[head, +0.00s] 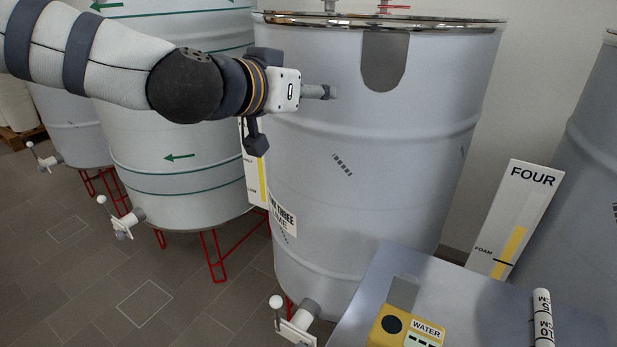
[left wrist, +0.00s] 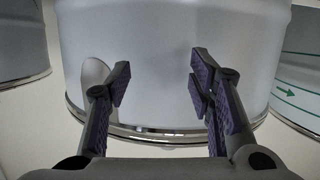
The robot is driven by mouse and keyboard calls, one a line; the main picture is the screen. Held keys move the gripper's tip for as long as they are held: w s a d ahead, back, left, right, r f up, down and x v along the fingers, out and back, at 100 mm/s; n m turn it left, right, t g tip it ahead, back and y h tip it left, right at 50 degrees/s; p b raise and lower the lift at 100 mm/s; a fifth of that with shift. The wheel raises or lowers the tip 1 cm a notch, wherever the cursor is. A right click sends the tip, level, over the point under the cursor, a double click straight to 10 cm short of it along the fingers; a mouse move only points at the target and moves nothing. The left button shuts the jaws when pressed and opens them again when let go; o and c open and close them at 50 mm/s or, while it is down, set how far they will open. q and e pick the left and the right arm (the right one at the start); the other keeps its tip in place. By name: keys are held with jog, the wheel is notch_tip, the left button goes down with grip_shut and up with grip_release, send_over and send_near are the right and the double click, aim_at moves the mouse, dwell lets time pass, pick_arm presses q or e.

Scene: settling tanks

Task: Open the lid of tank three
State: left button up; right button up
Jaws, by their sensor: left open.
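Tank three (head: 360,180), a large pale grey drum with a partly covered THREE label (head: 283,218), stands in the middle of the head view. Its shiny rim and lid edge (head: 440,22) run along the top of the picture; most of the lid's top is cut off. My left gripper (head: 318,92) is in front of the tank's upper wall, below the rim and left of a dark grey rounded patch (head: 386,62). The left wrist view, upside down, shows my left gripper (left wrist: 160,70) open and empty, with the tank wall (left wrist: 155,40) beyond and the rim (left wrist: 160,134) low.
A green-striped tank (head: 180,130) stands close on the left. On the right are another tank (head: 585,180) and a FOUR level board (head: 508,215). A grey surface (head: 450,285) with a yellow WATER box (head: 410,330) is at front right. A valve (head: 295,322) projects from tank three's base.

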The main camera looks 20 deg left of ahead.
pick_arm(q)
jog(key=s+d+f+g, duration=0.1)
jog(key=s+f+g, duration=0.2)
jog(key=f, duration=1.2)
jog(key=shift+d+f+n+g, duration=0.15)
jog(key=shift+f+n+g, duration=0.1)
jog(key=shift+n+g, duration=0.05)
jog(key=shift+s, duration=0.1)
